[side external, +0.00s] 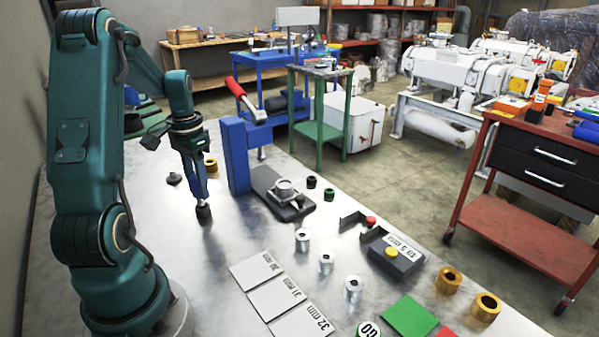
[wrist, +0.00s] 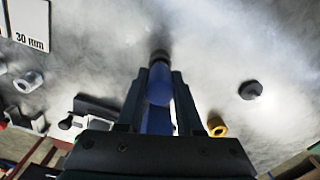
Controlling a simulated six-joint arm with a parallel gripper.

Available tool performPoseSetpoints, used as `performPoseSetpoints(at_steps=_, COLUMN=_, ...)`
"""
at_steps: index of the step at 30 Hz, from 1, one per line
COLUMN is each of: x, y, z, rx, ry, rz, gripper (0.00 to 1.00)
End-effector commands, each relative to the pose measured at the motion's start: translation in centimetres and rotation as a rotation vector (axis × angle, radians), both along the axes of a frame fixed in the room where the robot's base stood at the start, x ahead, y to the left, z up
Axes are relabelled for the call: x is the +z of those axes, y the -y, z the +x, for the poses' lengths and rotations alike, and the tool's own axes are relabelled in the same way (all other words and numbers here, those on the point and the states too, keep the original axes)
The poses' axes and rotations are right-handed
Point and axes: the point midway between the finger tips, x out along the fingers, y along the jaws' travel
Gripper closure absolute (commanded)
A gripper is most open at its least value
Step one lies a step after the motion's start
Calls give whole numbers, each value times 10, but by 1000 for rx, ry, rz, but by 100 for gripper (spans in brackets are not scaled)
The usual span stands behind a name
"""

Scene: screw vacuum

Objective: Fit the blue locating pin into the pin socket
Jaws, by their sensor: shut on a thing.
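My gripper (side external: 192,165) points down over the left part of the metal bench. In the wrist view its fingers (wrist: 158,95) are shut on the blue locating pin (wrist: 158,84). The pin also shows in the side view (side external: 200,188), below the fingers. At its lower end is a short dark round piece (side external: 203,213), seen in the wrist view too (wrist: 159,56). I cannot tell whether this is the pin socket or the pin's own tip, or how the two meet. A dark disc with a raised middle (side external: 174,178) lies nearby, apart from the pin; the wrist view shows it right (wrist: 251,90).
A brass ring (side external: 211,165) stands close behind my gripper. A blue press with a red handle (side external: 236,155) rises to the right. Labelled plates (side external: 275,292), metal bushings (side external: 303,240) and a gauge box (side external: 392,256) lie to the front right.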

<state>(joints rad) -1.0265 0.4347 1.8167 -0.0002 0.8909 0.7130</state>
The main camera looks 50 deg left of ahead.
Motion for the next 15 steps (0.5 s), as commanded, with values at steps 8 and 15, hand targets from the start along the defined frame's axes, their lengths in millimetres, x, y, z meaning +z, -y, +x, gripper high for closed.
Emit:
performPoseSetpoints(at_steps=8, x=-3, y=0, z=0, rx=0, ry=0, rz=0, gripper=100)
performPoseSetpoints(at_steps=15, x=-9, y=0, z=0, rx=0, ry=0, rz=0, gripper=100)
